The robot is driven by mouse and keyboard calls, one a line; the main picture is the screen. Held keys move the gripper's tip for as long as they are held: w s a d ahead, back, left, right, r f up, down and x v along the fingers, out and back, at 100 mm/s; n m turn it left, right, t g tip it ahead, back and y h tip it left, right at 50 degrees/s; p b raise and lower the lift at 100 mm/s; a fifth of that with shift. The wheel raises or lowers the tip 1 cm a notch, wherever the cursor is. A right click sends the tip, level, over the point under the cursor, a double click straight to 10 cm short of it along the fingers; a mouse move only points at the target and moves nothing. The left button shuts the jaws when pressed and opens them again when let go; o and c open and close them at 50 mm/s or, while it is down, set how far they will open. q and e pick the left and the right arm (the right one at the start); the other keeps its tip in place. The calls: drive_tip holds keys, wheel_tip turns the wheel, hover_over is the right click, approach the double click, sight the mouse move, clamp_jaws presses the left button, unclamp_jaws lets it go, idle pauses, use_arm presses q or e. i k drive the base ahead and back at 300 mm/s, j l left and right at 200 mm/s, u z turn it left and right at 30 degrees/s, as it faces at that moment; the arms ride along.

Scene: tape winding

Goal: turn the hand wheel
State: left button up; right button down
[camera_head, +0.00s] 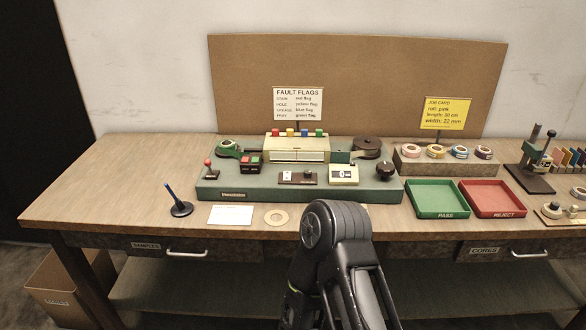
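The winding machine (220,185) is a long grey-green base on the wooden table. A dark round knob with a small upright grip, which looks like the hand wheel (385,170), sits at the machine's right end. A white counter box (344,175) beside it seems to read 0. A green reel (228,149) is at the machine's left back and a dark brown reel (367,147) at its right back. One of my dark arms rises at the bottom centre, in front of the machine and apart from the wheel. Neither of my grippers shows.
A green PASS tray (437,212) and a red REJECT tray (493,212) lie right of the machine. A pen in a stand (180,208), white card (230,215) and tan ring (276,229) lie in front. Tape rolls (435,151) stand on a block at the back right.

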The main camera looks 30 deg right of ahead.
sight(386, 168)
drive_tip(key=z, duration=1.65)
drive_tip(key=l+u, duration=0.1)
drive_tip(key=u, duration=0.7)
drive_tip(key=l+u, duration=0.5)
drive_tip(key=l, duration=0.2)
drive_tip(key=k+l+u, duration=0.1)
drive_tip(key=l+u, duration=0.35)
drive_tip(key=l, duration=0.25)
drive_tip(key=k+l, duration=0.1)
drive_tip(key=l, duration=0.3)
drive_tip(key=k+l, duration=0.1)
drive_tip(key=l, duration=0.35)
drive_tip(key=u, duration=0.05)
